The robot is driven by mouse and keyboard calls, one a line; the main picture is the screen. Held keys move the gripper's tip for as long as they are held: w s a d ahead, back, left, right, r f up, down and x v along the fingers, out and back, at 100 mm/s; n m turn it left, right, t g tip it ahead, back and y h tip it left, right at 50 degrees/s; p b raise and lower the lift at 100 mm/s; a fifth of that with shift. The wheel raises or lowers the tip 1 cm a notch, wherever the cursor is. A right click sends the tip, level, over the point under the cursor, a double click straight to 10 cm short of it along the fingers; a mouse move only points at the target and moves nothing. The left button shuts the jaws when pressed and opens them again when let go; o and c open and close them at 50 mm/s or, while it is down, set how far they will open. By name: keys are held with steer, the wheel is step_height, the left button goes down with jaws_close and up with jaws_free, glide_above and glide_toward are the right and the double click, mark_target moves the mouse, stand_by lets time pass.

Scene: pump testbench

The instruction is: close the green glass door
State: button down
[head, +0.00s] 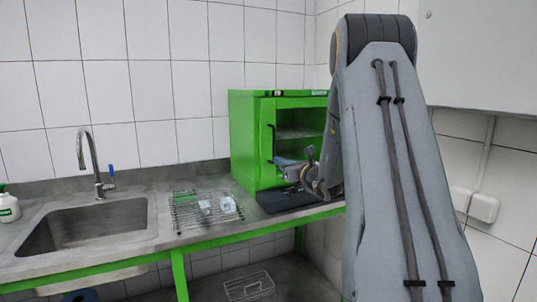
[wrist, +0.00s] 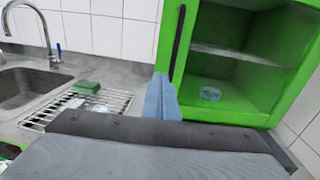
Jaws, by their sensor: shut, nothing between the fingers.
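The green cabinet (head: 243,140) stands on the counter at the back right. Its green-framed front carries a dark vertical handle (head: 272,143) on the left, and the interior with a shelf (head: 300,133) shows clearly. In the wrist view the handle (wrist: 177,43) is on the green strip left of the interior. I cannot tell how far the glass door stands open. My gripper (head: 284,161) is in front of the cabinet's lower front. Its blue-grey fingers (wrist: 161,97) are shut and empty, their tips near the handle's lower end. I cannot tell whether they touch.
A wire rack (head: 205,212) with a green sponge (wrist: 87,87) and small glassware lies left of the cabinet. Further left are the sink (head: 85,228) and tap (head: 93,160). A dark mat (head: 280,203) lies before the cabinet. My arm hides the area to its right.

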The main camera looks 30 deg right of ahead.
mark_target(264, 154)
steer(key=w+p, duration=0.3)
steer(key=w, duration=0.6)
steer(key=shift+a, duration=0.15)
